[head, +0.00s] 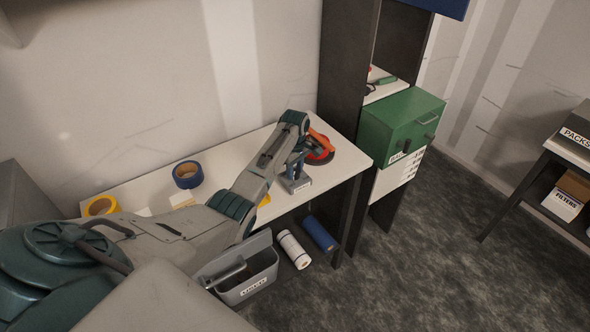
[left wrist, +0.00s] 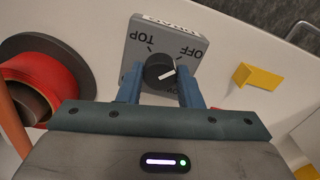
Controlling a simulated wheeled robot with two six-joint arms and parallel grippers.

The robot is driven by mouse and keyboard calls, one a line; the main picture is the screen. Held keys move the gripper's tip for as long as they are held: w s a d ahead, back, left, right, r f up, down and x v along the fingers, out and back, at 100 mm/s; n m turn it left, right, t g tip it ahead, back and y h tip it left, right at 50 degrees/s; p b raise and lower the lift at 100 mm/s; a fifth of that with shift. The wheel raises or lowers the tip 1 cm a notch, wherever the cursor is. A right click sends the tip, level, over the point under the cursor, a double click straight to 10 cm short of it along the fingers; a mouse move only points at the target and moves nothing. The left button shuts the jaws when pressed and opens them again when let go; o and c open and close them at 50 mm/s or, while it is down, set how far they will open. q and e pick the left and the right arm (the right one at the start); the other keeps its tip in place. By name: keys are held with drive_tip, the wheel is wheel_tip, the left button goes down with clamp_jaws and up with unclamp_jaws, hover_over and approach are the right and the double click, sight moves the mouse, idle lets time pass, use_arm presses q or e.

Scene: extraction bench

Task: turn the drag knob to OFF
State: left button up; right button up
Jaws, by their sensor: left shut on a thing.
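The drag knob (left wrist: 160,70) is a round dark knob with a white pointer, on a grey box (left wrist: 192,30) marked TOP and OFF. The lettering is upside down in the left wrist view. The pointer points right and slightly up, a little below the word OFF; I cannot tell whether it lines up exactly. Another label is partly hidden by my fingers. My left gripper (left wrist: 160,88) has its two blue fingers on either side of the knob, shut on it. In the head view the grey box (head: 296,186) sits on the white bench under my left gripper (head: 295,173).
A red roll with an orange item (head: 319,151) lies close beside the box. A blue tape roll (head: 187,174) and a yellow one (head: 100,206) lie farther left on the bench (head: 345,160). A green drawer unit (head: 395,115) stands right. A grey bin (head: 262,266) is below.

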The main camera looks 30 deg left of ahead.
sight(295, 171)
use_arm(q)
drive_tip(key=shift+w+r, duration=0.1)
drive_tip(key=shift+r, duration=0.05)
drive_tip(key=o, duration=0.9)
drive_tip(key=shift+o, duration=0.4)
wheel_tip(295, 171, up, 11)
drive_tip(key=b, duration=0.3)
drive_tip(key=shift+b, duration=0.4)
